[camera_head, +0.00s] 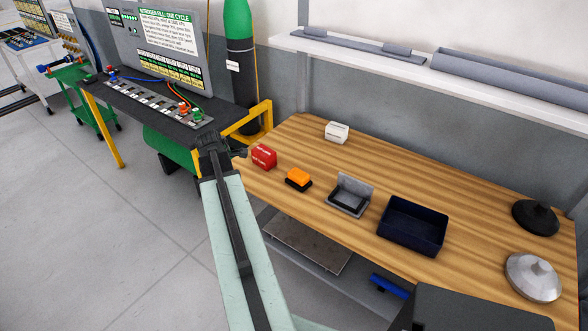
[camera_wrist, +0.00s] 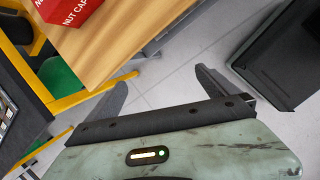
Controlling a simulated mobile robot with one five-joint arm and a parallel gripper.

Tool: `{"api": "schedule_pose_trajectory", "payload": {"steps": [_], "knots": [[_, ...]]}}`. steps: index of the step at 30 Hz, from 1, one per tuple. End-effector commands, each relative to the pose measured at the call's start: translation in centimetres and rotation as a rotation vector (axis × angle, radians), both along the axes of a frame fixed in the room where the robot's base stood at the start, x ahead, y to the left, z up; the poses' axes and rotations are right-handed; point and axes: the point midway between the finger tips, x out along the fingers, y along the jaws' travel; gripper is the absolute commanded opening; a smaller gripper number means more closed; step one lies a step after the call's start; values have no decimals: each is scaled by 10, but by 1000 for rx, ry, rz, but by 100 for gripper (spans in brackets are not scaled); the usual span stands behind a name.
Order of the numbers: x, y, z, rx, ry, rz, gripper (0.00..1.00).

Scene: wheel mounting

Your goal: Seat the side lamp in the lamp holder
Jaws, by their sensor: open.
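An orange block on a black base (camera_head: 298,178), which looks like the side lamp, sits on the wooden workbench. To its right stands a grey L-shaped bracket (camera_head: 354,187) with a dark recess in its foot, which looks like the lamp holder. The lamp is apart from the holder. My gripper (camera_head: 216,143) is past the bench's left end, left of the red box, and apart from the lamp. In the wrist view my gripper (camera_wrist: 165,72) is open, its fingers wide apart with nothing between them. The lamp and the holder do not show in the wrist view.
A red box (camera_head: 264,156) marked as nut caps is nearest my gripper; it also shows in the wrist view (camera_wrist: 75,8). The bench (camera_head: 300,133) also holds a white box (camera_head: 337,132), a dark blue tray (camera_head: 412,226) and two round metal parts. A yellow frame (camera_head: 247,121) stands close behind my gripper.

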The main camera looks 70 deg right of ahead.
Motion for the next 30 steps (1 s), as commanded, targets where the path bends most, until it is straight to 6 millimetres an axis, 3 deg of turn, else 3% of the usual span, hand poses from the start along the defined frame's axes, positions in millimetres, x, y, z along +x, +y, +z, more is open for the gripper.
{"api": "schedule_pose_trajectory", "payload": {"steps": [1,3,6,9,14,21,26,30], "knots": [[-37,-40,21,-19,41,48,98],[-83,-81,33,-38,103,138,98],[-134,-117,43,-50,174,233,98],[-163,-134,48,-53,217,289,98],[-172,-138,46,-53,234,314,98],[-173,-146,19,-53,232,313,98],[-173,-147,20,-52,231,313,98],[-173,-151,2,-53,231,314,98]]}}
